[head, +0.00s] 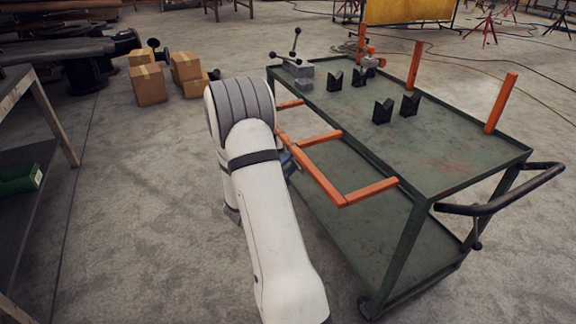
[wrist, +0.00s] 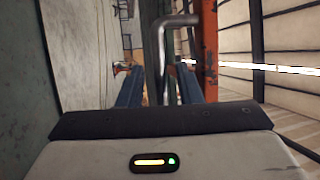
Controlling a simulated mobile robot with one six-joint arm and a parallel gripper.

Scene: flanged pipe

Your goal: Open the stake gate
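The stake gate (head: 315,170) is an orange bar frame on the near left side of the green cart (head: 440,165). In the head view it juts outward from the cart's top edge, with its long bar apart from the deck. My arm hides part of it. My gripper (wrist: 157,72) shows in the wrist view as two blue fingers, spread apart. A grey bent rod (wrist: 178,19) stands between or just beyond them; I cannot tell if they touch it. An orange bar (wrist: 210,45) is just right of the fingers. In the head view the gripper is mostly hidden behind my arm.
Orange stakes (head: 501,103) stand upright along the cart's far side. Several black V-blocks (head: 383,111) and a grey clamp (head: 298,70) sit on the deck. A black push handle (head: 500,200) juts out at right. A shelf (head: 30,140) is at left; the floor between is clear.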

